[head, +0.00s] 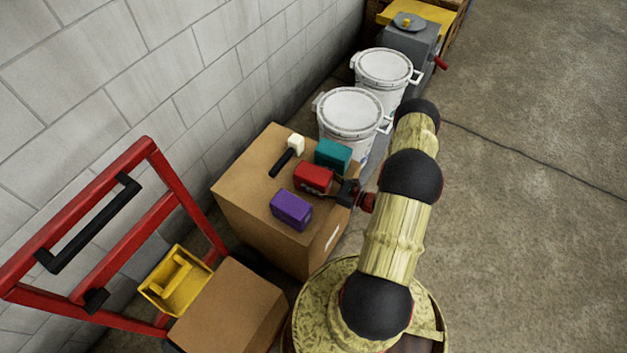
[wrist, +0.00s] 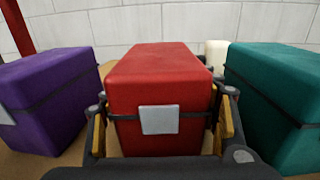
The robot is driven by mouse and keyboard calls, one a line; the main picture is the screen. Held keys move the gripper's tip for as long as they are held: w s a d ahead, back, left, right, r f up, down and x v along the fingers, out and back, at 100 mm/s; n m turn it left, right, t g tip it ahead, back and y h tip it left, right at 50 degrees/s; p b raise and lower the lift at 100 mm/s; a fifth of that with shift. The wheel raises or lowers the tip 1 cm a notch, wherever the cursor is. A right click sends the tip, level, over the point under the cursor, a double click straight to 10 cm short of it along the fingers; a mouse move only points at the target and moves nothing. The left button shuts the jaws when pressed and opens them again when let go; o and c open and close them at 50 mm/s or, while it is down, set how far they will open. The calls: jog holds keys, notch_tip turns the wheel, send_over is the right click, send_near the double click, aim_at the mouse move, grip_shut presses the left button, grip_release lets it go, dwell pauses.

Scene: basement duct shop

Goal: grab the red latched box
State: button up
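The red latched box (head: 313,177) sits on top of the large cardboard box (head: 247,214), between a purple box (head: 291,208) and a teal box (head: 333,155). In the wrist view the red box (wrist: 158,95) is straight ahead, its grey latch plate facing me. My gripper (head: 340,192) is low beside the red box. In the wrist view the fingers of my gripper (wrist: 162,125) stand open on either side of the red box's near end, with narrow gaps visible between pads and box sides. The box's far side is hidden.
The purple box (wrist: 45,100) and teal box (wrist: 275,105) stand close on either side of my fingers. A mallet with a white head (head: 296,144) lies behind. White buckets (head: 350,112) and a red hand truck (head: 150,150) flank the cardboard box. Open floor (head: 530,220) lies right.

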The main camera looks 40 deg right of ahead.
jog(key=c, duration=1)
